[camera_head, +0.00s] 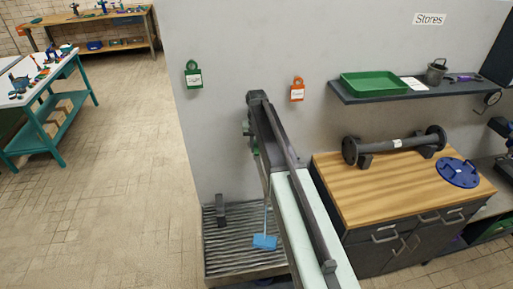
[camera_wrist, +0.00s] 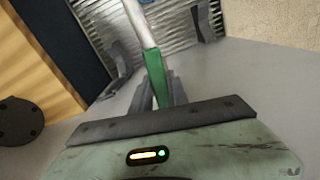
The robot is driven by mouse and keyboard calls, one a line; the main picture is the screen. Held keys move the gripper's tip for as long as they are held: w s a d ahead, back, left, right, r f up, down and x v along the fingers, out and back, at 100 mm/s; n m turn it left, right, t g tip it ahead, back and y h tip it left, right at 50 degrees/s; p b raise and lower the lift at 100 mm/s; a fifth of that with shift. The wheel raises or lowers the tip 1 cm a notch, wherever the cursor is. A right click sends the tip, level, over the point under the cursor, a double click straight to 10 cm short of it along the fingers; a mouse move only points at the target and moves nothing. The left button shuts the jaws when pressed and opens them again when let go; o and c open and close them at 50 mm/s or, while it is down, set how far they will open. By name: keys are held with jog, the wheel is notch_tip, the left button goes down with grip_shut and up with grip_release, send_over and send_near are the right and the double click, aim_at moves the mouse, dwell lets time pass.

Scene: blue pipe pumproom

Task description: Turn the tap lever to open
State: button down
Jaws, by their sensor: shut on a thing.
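How far the lever is turned cannot be told.
A ribbed metal drain tray (camera_head: 225,262) lies below, with a blue-headed tool (camera_head: 265,242) on it. A wooden-topped bench (camera_head: 375,195) with a flanged pipe (camera_head: 395,145) stands close on the right. Green (camera_head: 194,78) and orange (camera_head: 297,90) tags hang on the wall.

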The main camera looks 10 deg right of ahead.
aim_at(256, 146)
jog(key=shift+n, duration=0.9)
jog(key=c, duration=1.3)
grip_release()
notch_tip(256, 146, up, 8)
jog(key=p, duration=0.8)
jog(key=shift+f, duration=0.1)
